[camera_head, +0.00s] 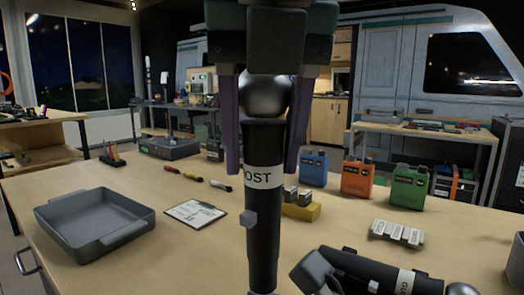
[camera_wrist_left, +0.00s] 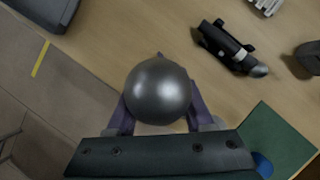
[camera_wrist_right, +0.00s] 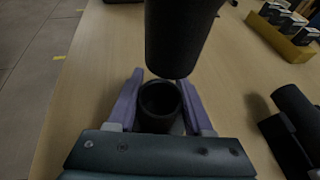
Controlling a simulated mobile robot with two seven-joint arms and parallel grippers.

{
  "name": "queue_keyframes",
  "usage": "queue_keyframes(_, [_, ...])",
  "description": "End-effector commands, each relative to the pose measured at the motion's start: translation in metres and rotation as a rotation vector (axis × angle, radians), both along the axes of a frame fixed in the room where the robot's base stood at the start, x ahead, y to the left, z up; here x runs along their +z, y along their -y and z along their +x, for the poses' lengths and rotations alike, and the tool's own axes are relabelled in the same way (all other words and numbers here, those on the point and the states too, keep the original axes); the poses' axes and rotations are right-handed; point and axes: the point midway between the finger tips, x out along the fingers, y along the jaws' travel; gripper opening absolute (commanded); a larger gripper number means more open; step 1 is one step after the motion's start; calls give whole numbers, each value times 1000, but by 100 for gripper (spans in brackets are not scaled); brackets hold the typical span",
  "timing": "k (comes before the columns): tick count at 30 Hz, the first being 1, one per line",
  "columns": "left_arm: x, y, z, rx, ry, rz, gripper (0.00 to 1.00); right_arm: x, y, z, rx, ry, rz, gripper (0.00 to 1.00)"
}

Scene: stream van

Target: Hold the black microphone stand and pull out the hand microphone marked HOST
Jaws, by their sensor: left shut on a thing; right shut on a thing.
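The HOST hand microphone (camera_head: 264,215) is upright, with a black body, a white label reading "OST" and a silver ball head. My left gripper (camera_head: 264,170) comes down from above and is shut around its upper part. The ball head (camera_wrist_left: 158,90) fills the middle of the left wrist view. In the right wrist view my right gripper (camera_wrist_right: 162,82) is shut on the black microphone stand (camera_wrist_right: 160,122), whose round socket is open and looks empty. The microphone's lower end (camera_wrist_right: 180,45) hangs above the socket, apparently clear of it. The stand's base is hidden.
Another black microphone (camera_head: 370,270) with a partly readable label lies at the front right. A grey tray (camera_head: 95,222) and clipboard (camera_head: 195,211) are on the left. Blue (camera_head: 313,168), orange (camera_head: 358,179) and green (camera_head: 409,188) boxes stand behind. A yellow block (camera_head: 302,211) sits behind the microphone.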

Motion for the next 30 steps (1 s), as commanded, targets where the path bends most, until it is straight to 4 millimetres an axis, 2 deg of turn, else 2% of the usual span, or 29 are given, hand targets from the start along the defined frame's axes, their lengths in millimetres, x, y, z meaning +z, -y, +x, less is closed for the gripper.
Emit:
queue_keyframes(1, [0,0,0,0,1,-1,0,-1,1,0,0,-2,-2,54])
queue_keyframes(10, [0,0,0,0,1,-1,0,0,0,0,0,-1,-1,86])
queue_keyframes(20, [0,0,0,0,1,-1,0,1,2,-2,0,-1,1,86])
queue_keyframes(26, [0,0,0,0,1,-1,0,9,16,-18,-2,0,-1,86])
queue_keyframes(30, [0,0,0,0,1,-1,0,19,33,-37,-1,-1,-2,86])
